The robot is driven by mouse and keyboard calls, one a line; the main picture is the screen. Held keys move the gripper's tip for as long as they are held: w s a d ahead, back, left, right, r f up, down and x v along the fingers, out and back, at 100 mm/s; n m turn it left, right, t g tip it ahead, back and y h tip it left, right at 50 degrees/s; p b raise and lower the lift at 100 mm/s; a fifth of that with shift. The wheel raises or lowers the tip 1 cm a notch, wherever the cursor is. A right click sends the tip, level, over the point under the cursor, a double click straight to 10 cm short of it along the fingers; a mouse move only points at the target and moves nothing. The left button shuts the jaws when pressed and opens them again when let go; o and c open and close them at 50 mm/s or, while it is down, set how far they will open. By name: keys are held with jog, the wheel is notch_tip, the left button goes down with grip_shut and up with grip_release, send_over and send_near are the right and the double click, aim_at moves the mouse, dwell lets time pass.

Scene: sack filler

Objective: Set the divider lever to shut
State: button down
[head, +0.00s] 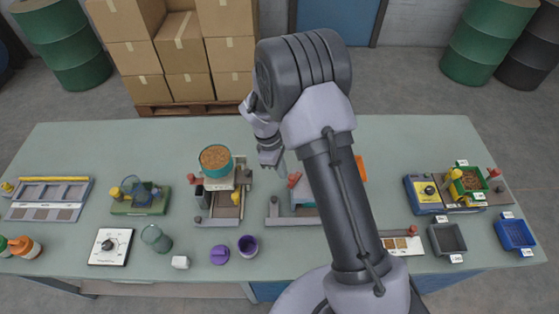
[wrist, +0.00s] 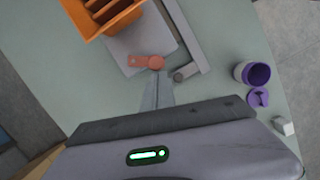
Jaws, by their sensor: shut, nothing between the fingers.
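A red-orange lever (wrist: 140,61) with a round end lies on a pale grey plate in the wrist view; it looks like the divider lever. In the head view the red lever (head: 294,180) shows just left of my arm. An orange slotted box (wrist: 101,16) adjoins the plate; in the head view a bit of orange (head: 361,168) shows right of my arm. My gripper (wrist: 157,83) is shut and empty, its tips close to the lever's round end. I cannot tell if they touch. In the head view my gripper (head: 272,158) is above the table, and my arm hides much of the device.
A grey post (wrist: 185,73) and bar stand beside the lever. To the left is a filler stand with a teal hopper (head: 215,159) of grain. A purple cup (head: 248,246) and purple lid (head: 220,254) are near the front edge. The table behind the stands is clear.

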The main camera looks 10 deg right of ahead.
jog(key=shift+s+d+n+t+p, duration=0.3)
jog(key=shift+s+n, duration=0.2)
jog(key=shift+n, duration=0.55)
jog(key=shift+s+d+n+t+p, duration=0.15)
jog(key=shift+s+d+n, duration=0.25)
jog(key=shift+n, duration=0.7)
jog(key=shift+s+d+n+t+p, duration=0.25)
jog(key=shift+s+n, duration=0.3)
jog(key=shift+n, duration=0.5)
jog(key=shift+w, duration=0.1)
